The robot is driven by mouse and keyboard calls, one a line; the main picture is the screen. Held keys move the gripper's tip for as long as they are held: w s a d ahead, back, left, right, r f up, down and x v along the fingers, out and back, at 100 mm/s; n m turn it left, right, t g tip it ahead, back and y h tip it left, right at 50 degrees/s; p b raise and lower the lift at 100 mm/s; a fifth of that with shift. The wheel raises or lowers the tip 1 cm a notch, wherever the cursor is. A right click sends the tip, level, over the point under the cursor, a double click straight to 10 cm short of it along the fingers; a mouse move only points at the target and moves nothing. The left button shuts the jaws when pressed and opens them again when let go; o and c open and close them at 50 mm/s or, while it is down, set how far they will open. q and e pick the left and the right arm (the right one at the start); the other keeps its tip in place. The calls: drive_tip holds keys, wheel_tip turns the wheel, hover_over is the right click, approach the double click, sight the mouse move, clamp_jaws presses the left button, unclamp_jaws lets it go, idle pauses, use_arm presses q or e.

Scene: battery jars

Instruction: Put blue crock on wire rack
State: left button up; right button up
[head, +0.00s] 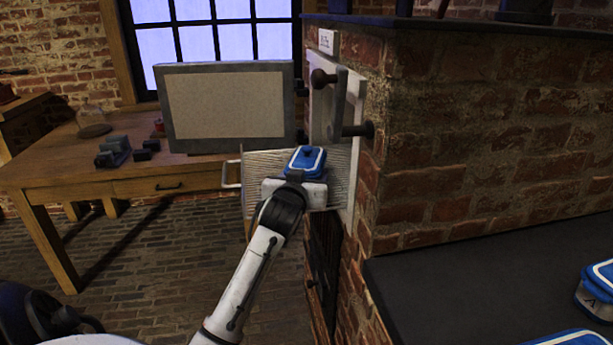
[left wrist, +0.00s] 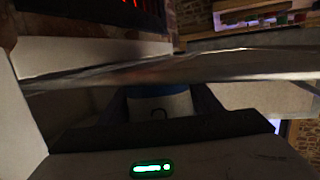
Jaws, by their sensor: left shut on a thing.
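My left gripper (head: 298,184) is shut on a blue crock with a white-edged blue lid (head: 305,158). In the left wrist view, its pale body with a dark mark (left wrist: 160,106) shows between the dark fingers. A pale ribbed flat surface with a wire handle (head: 262,180), which looks like the wire rack, juts from the opening in the brick wall. The crock appears over or in front of its right part; I cannot tell if they touch. A long flat edge (left wrist: 220,66) crosses the left wrist view above the crock. My right gripper is not in view.
A grey door with a pale panel (head: 228,104) stands open beside the white-framed opening. The brick wall (head: 480,140) is close on the right. Two more blue-lidded crocks (head: 597,287) (head: 570,338) stand on the dark counter (head: 450,290). A wooden table (head: 110,180) is behind left.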

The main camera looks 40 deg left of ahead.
use_arm(q)
drive_tip(key=o, duration=1.5)
drive_tip(key=shift+f, duration=0.1)
drive_tip(key=o, duration=0.4)
drive_tip(key=shift+d, duration=0.1)
drive_tip(key=v, duration=1.2)
